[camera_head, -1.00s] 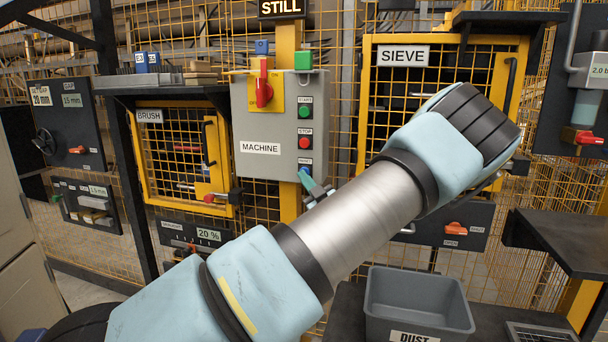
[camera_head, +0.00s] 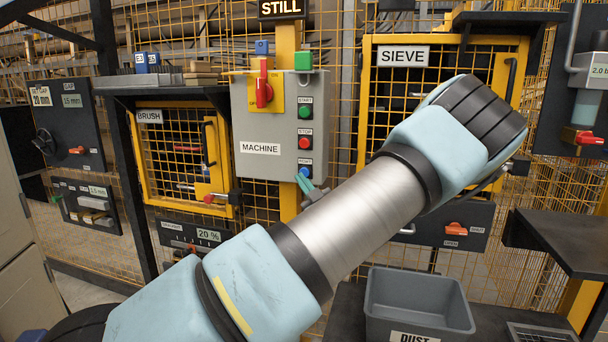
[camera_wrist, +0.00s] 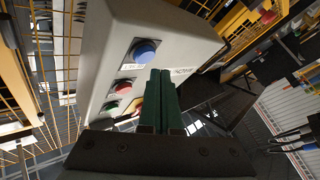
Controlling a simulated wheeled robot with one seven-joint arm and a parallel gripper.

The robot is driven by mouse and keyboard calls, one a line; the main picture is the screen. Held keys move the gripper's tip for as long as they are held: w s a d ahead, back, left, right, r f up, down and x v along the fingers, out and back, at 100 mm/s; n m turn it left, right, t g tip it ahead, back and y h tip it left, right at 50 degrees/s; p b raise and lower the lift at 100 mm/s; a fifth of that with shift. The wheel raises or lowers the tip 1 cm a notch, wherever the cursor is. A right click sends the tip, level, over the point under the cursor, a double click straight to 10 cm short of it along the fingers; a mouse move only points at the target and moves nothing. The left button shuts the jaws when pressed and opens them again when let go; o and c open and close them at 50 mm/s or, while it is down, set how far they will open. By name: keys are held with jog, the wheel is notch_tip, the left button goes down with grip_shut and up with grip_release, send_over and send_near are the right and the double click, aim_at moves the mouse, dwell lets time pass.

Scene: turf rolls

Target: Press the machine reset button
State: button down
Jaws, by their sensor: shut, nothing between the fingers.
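The grey machine control box (camera_head: 262,128) carries a column of buttons. The blue button (camera_head: 305,172) is the lowest, under a small label too small to read surely. My gripper (camera_head: 303,183) is shut and empty, its green fingertips just below the blue button. In the wrist view the blue button (camera_wrist: 145,52) stands clear beside the tips of my shut gripper (camera_wrist: 160,74), with a small gap apparent. I cannot tell whether the button is pushed in.
Above it are the red stop button (camera_head: 305,142), the green start button (camera_head: 305,112) and a red rotary switch (camera_head: 263,92) on yellow. The sign (camera_head: 281,9) reads STILL. The sieve cage (camera_head: 403,55) and a grey dust bin (camera_head: 418,310) stand to the right.

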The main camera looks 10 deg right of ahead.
jog(key=shift+s+a, duration=0.35)
jog(key=shift+s, duration=0.3)
jog(key=shift+s+a, duration=0.4)
jog(key=shift+s, duration=0.3)
jog(key=shift+s+a, duration=0.35)
jog(key=shift+s, duration=0.3)
